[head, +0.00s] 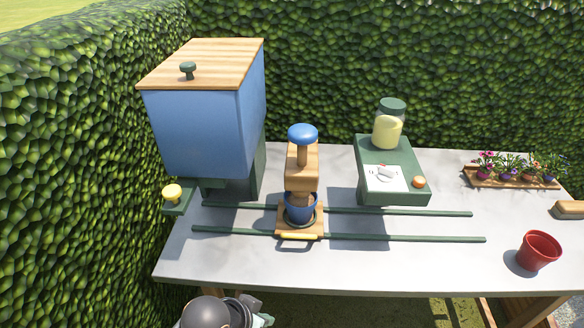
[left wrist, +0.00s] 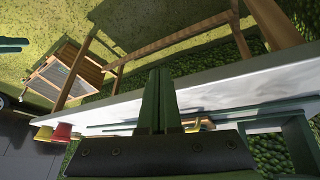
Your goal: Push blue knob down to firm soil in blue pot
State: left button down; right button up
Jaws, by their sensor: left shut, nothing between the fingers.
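The blue knob (head: 303,133) tops a wooden post on the wooden press (head: 302,165) in the head view. It stands raised above the press block. The blue pot (head: 300,207) sits upright below the block, on a wooden carrier with a yellow front handle (head: 299,237). Soil inside the pot is hard to make out. My left gripper (head: 264,320) is at the bottom edge of the head view, in front of the table and well short of the press. Its fingers (left wrist: 158,100) are closed together and empty in the left wrist view. My right gripper is not seen.
Two green rails (head: 430,239) run along the table (head: 220,262). A green dispenser (head: 395,190) with a jar stands right. A red pot (head: 538,250) and a flower tray (head: 510,183) are farther right. The table's front middle is clear.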

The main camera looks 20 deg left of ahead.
pick_arm(q)
jog(key=w+d+r+t, duration=0.1)
jog(key=w+d+r, duration=0.2)
jog(key=w+r, duration=0.6)
jog(key=w+d+r, duration=0.3)
jog(key=w+r, duration=0.4)
jog(key=r, duration=0.3)
jog(key=w+a+r+n+t+y, duration=0.1)
jog(key=w+a+r+n+y, duration=0.1)
jog(key=r, duration=0.9)
jog(key=w+a+r+n+t+y, duration=0.1)
jog(key=w+a+r+n+y, duration=0.1)
jog(key=r, duration=0.8)
jog(key=shift+w+a+r+n, duration=0.35)
jog(key=shift+w+a+n, duration=0.15)
jog(key=shift+w+a, duration=0.35)
